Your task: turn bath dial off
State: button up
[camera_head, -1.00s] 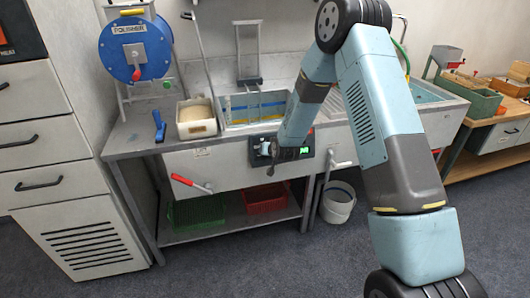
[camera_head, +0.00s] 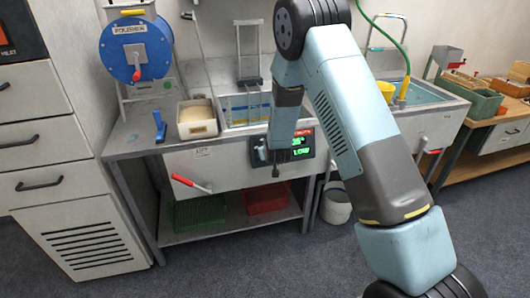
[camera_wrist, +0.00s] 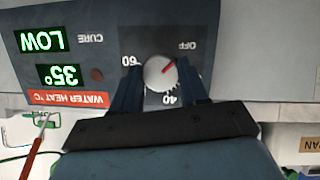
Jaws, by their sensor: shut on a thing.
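The bath dial (camera_wrist: 157,74) is a pale round knob with a red pointer line, on a dark panel. In the wrist view, which shows the panel upside down, the line slants up and right towards the OFF mark (camera_wrist: 187,45). The 60 mark is at the left and the 40 mark below right. My gripper (camera_wrist: 158,80) is shut on the dial, one dark finger on each side. In the head view my gripper (camera_head: 274,158) is at the control panel (camera_head: 310,141) on the bath front; the dial is hard to make out there.
Green displays (camera_wrist: 42,40) read LOW and 35°, beside a red WATER HEAT label (camera_wrist: 70,99). A red-handled lever (camera_head: 190,183) sticks out left of the panel. A white bucket (camera_head: 336,203) stands on the floor below right. A beige tray (camera_head: 197,119) sits on the bench.

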jog(key=o, duration=1.1)
jog(key=shift+c, duration=0.2)
jog(key=shift+s+r, duration=0.1)
jog(key=v, duration=1.3)
jog(key=shift+s, duration=0.15)
jog(key=shift+d+r, duration=0.1)
jog(key=shift+r, duration=0.05)
